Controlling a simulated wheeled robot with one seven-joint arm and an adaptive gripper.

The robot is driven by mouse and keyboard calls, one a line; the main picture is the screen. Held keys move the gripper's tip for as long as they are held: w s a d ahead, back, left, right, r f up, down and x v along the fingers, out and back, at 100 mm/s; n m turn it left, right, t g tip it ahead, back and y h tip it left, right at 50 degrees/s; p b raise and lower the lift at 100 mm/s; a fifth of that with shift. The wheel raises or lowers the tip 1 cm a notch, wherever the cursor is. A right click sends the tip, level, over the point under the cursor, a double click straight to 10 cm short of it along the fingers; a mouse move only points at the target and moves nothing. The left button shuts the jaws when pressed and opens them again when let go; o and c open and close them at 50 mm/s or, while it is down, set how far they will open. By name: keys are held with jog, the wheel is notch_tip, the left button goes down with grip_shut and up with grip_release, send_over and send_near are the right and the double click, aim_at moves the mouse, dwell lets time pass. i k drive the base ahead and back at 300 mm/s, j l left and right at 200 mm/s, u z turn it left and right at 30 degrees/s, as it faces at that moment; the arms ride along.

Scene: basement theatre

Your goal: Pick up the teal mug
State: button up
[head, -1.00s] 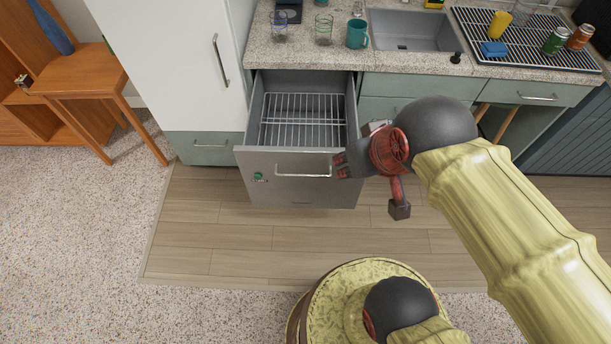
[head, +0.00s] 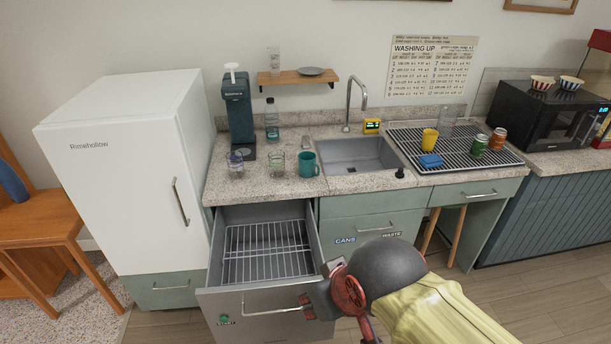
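The teal mug (head: 307,165) stands upright on the speckled counter, just left of the sink, with its handle to the right. My gripper (head: 318,284) is low in front of the counter, by the right front corner of the pulled-out drawer (head: 262,318). It is below and well apart from the mug. Its two fingers look spread, with nothing seen between them. Whether it touches the drawer front cannot be told.
Two clear glasses (head: 277,164) (head: 235,165) stand left of the mug, near a dark dispenser (head: 238,115). The sink (head: 357,154) and its faucet (head: 358,95) are right of it. A drying rack (head: 395,140) holds a yellow cup, a blue sponge and cans. The open drawer juts out below.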

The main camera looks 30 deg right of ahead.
aim_at(307, 165)
jog(key=i+l+u, duration=0.1)
jog(key=l, duration=0.25)
jog(key=i+l+u, duration=0.15)
jog(key=i+l, duration=0.15)
jog(key=i+l+u, duration=0.1)
jog(key=l, duration=0.4)
jog(key=i+l+u, duration=0.1)
jog(key=l, duration=0.3)
jog(key=i+l+u, duration=0.1)
jog(key=i+l, duration=0.15)
jog(key=l, duration=0.2)
jog(key=i+l+u, duration=0.15)
jog(key=l, duration=0.25)
jog(key=i+l+u, duration=0.1)
jog(key=l, duration=0.35)
jog(key=l+u, duration=0.1)
jog(key=l, duration=0.35)
jog(key=i, duration=0.05)
